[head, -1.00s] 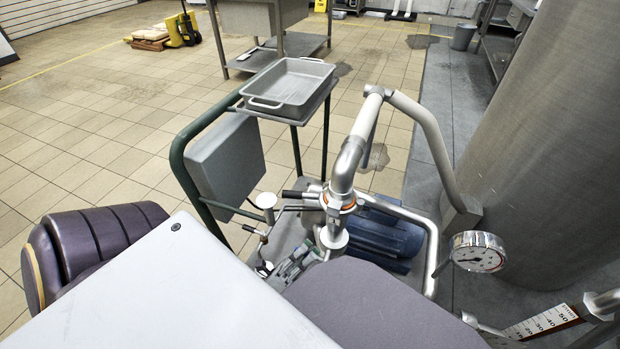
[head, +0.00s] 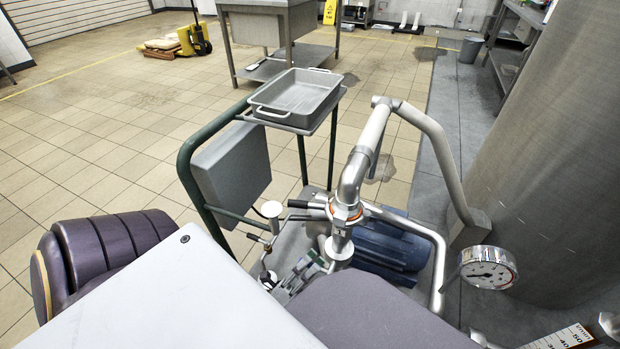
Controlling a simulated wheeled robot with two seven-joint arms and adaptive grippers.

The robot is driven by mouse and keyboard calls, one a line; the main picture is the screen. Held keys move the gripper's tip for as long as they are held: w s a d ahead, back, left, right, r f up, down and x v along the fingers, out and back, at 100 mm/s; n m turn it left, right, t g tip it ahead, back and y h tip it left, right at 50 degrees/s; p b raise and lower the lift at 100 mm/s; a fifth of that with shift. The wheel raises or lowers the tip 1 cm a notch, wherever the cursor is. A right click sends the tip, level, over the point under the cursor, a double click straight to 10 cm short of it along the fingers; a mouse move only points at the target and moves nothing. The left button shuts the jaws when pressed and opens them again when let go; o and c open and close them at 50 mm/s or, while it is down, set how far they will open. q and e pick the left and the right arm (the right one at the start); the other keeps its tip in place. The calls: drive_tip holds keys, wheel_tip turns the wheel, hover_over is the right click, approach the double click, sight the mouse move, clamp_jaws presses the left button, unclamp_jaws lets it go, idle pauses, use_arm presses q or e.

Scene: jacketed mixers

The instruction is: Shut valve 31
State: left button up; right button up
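A steel pipe (head: 354,178) with an orange-ringed clamp joint (head: 345,213) rises from the pump cart in the middle of the head view. A lever with a black grip (head: 307,204) points left from beside this joint. A small pale round knob (head: 271,209) stands on a stem to its left. No valve number is readable, so I cannot tell which fitting is valve 31. My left gripper (head: 304,272) shows as grey-green linkage low beside the pipe, below the lever. Its fingertips are partly hidden, and I cannot see what they touch. My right gripper is not in view.
A blue motor (head: 388,240) sits on the cart behind the pipe. A grey tray (head: 296,95) rests on the cart's shelf, above a grey box (head: 232,172). A pressure gauge (head: 488,267) and a large steel vessel (head: 560,160) are at right.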

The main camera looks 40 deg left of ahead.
use_arm(q)
drive_tip(key=v, duration=1.2)
idle(0.5)
idle(0.6)
